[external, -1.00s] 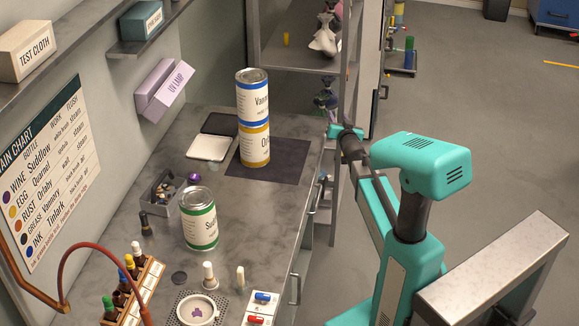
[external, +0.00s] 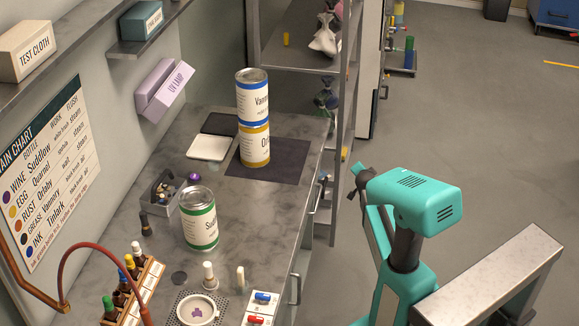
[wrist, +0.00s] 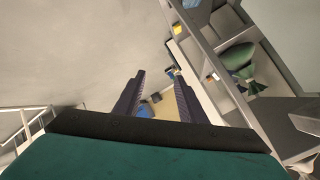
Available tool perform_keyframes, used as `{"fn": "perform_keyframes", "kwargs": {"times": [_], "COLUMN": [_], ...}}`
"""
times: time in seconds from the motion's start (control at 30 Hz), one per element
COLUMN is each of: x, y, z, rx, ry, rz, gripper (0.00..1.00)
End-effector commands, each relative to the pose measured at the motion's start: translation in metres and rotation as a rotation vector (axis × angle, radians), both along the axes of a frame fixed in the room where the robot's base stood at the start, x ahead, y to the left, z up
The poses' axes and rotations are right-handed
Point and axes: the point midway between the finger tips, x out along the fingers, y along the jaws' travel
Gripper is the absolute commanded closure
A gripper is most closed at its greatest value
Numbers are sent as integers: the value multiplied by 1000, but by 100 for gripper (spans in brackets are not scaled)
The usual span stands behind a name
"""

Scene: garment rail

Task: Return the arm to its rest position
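My teal arm (external: 412,203) stands at the right of the counter, folded back in the external view. The end of my arm, a dark wrist part (external: 361,180), shows small beside the shelf unit, away from the counter. In the wrist view my gripper (wrist: 158,88) has its two dark fingers spread apart with nothing between them. Floor and distant things show beyond the gap. No object is held.
A metal shelf unit (external: 347,100) with bags stands close to my arm's end. The counter (external: 270,205) holds two stacked cans (external: 254,118), a green-labelled can (external: 200,218) and a bottle rack (external: 133,290). A grey slab (external: 490,275) is right of my arm. Open floor lies behind.

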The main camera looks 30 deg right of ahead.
Motion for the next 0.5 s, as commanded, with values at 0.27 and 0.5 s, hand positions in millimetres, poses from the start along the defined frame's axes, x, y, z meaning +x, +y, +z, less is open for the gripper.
{"fn": "perform_keyframes", "kwargs": {"times": [0.27, 0.5], "x": [-11, -25], "y": [29, 70], "z": [-34, -68], "rx": [33, 50], "ry": [116, 262], "rz": [39, 124], "gripper": [63, 63]}}
